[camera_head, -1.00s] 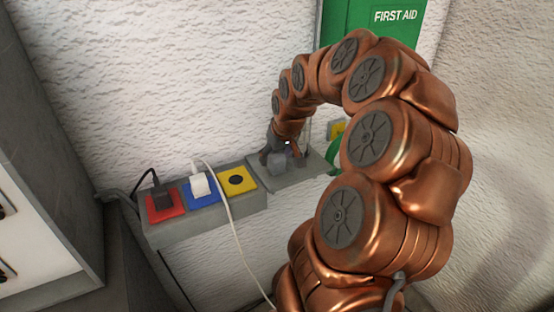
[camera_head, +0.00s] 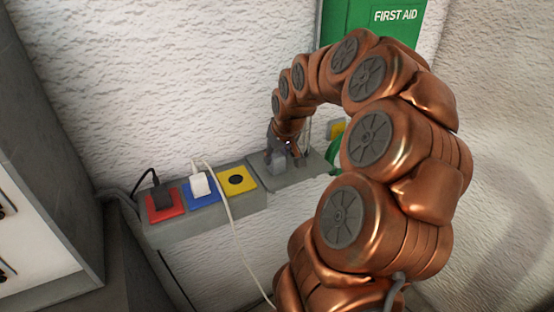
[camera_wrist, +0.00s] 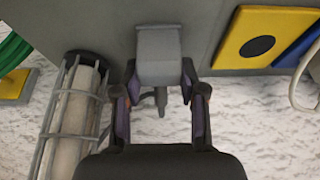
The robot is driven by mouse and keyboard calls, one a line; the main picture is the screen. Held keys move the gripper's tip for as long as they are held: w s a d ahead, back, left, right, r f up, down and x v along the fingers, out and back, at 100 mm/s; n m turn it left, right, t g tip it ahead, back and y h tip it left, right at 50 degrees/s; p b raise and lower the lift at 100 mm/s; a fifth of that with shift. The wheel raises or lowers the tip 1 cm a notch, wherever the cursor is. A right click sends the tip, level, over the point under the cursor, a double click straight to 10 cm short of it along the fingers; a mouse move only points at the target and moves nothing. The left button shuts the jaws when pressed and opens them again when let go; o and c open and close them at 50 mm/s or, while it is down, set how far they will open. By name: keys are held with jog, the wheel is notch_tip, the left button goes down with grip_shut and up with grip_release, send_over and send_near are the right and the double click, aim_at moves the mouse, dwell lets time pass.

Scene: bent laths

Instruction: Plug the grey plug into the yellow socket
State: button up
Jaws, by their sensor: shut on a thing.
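The grey plug (camera_head: 278,163) is a small block above the grey shelf to the right of the socket strip. It also shows in the wrist view (camera_wrist: 159,57), with a short cable stub toward my gripper. My gripper (camera_head: 284,154) is shut on the plug, with a fingertip on either side of it in the wrist view (camera_wrist: 160,82). The yellow socket (camera_head: 237,180) is a square plate with a round dark opening, left of the plug. In the wrist view the socket (camera_wrist: 235,48) is to the right of the plug. The opening looks empty.
A red socket (camera_head: 176,212) holds a black plug, and a blue socket (camera_head: 209,197) holds a white plug with a loose white cable (camera_head: 232,232). A caged lamp (camera_wrist: 72,120) and green coil (camera_wrist: 14,50) are near my gripper. A green first aid box (camera_head: 345,20) hangs above.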

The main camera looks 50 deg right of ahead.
aim_at(276, 155)
jog(key=shift+r, duration=0.15)
jog(key=shift+r+b, duration=0.75)
jog(key=shift+r, duration=0.45)
jog(key=shift+s+a+r, duration=0.1)
jog(key=shift+a+r, duration=0.05)
jog(key=shift+r, duration=0.25)
jog(key=s+a+r+b, duration=0.1)
jog(key=s+a+b, duration=0.4)
jog(key=a, duration=0.8)
jog(key=s, duration=0.3)
jog(key=shift+a+r, duration=0.15)
jog(key=shift+r, duration=0.1)
